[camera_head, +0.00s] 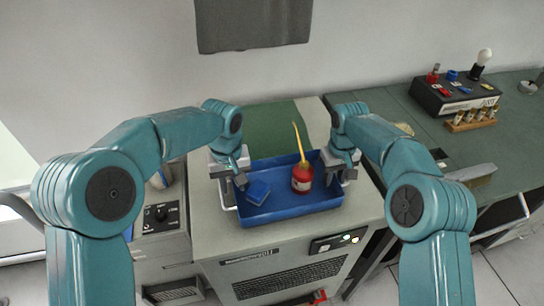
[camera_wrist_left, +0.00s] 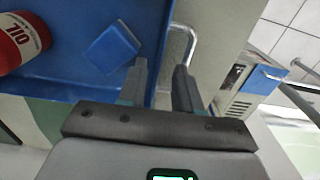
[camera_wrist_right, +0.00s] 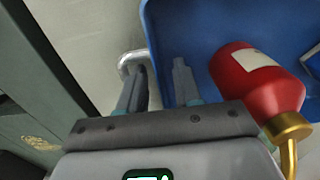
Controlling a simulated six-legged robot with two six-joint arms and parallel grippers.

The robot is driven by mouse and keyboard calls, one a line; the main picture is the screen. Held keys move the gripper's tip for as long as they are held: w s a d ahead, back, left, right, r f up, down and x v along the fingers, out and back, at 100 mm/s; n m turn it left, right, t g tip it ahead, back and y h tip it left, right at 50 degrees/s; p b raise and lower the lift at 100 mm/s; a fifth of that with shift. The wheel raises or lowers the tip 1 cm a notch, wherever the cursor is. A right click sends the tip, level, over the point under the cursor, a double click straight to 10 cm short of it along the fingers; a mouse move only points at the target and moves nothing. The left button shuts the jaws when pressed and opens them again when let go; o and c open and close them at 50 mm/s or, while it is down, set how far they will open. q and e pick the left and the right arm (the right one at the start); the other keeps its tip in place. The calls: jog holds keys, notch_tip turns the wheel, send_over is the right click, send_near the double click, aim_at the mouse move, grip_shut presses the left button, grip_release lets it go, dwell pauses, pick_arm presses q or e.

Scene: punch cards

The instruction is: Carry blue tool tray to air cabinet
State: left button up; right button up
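The blue tool tray (camera_head: 285,213) sits on top of a grey cabinet (camera_head: 212,235), with a wire handle at each end. It holds a red oil can (camera_head: 302,180) with a yellow spout and a small blue block (camera_head: 258,192). My left gripper (camera_head: 240,180) is at the tray's left end. In the left wrist view its parted fingers (camera_wrist_left: 158,85) straddle the end wall, beside the handle (camera_wrist_left: 191,42). My right gripper (camera_head: 340,175) is at the right end. In the right wrist view its fingers (camera_wrist_right: 157,85) are also apart, astride the wall beside the handle (camera_wrist_right: 127,60).
A green bench (camera_head: 420,135) on the right carries a black control box (camera_head: 455,95) and a wooden rack (camera_head: 471,119). A lower grey unit (camera_head: 160,245) with a dial panel stands at left. The wall is close behind. Tiled floor (camera_head: 505,262) shows at lower right.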

jog(key=shift+r, duration=0.2)
pick_arm(q)
notch_tip(320, 180, up, 8)
pick_arm(e)
notch_tip(320, 180, up, 12)
jog(key=shift+f, duration=0.2)
dwell(0.5)
